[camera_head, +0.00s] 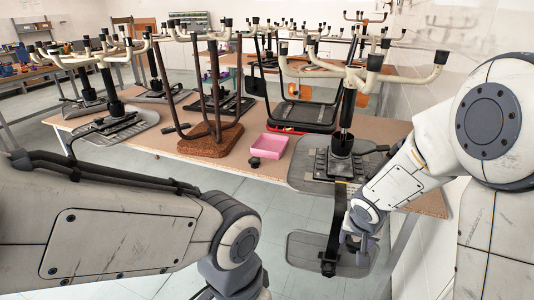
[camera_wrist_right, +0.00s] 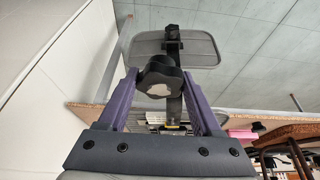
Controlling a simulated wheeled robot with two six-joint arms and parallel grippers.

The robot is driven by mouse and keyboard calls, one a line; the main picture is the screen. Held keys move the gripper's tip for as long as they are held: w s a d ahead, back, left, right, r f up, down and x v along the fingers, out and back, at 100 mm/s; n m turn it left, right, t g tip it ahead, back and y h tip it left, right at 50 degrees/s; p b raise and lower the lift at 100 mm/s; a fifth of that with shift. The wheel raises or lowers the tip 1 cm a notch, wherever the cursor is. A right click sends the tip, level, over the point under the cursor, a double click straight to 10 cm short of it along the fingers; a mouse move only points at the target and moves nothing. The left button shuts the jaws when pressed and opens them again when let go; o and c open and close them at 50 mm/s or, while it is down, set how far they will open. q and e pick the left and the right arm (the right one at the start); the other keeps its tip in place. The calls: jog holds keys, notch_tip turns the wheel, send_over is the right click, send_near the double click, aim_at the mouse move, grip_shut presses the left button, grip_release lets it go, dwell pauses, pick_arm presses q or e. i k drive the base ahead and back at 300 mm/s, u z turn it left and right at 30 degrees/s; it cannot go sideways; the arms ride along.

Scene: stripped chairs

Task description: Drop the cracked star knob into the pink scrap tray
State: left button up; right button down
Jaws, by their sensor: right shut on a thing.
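The cracked star knob (camera_wrist_right: 161,80) is black with a pale patch on its face. It sits between the two purple fingertips of my right gripper (camera_wrist_right: 160,76), which is shut on it. In the head view my right gripper (camera_head: 358,243) is low at the right, in front of the table edge; the knob cannot be made out there. The pink scrap tray (camera_head: 270,154) lies on the table, to the left of my right gripper and farther back. Its edge also shows in the wrist view (camera_wrist_right: 240,134). My left gripper is out of frame below; only its arm shows.
A small black part (camera_head: 254,162) lies at the tray's front left. An upturned chair base (camera_head: 345,145) with a grey seat plate stands right of the tray, near my right arm. A brown upturned stool (camera_head: 208,140) stands to the left. Another grey plate (camera_head: 310,250) hangs below the table edge.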

aim_at(274, 148)
jog(key=u, duration=0.6)
jog(key=i, duration=0.5)
jog(key=u, duration=0.6)
jog(key=i, duration=1.15)
jog(key=z, duration=1.15)
jog(key=i, duration=0.7)
jog(key=z, duration=0.05)
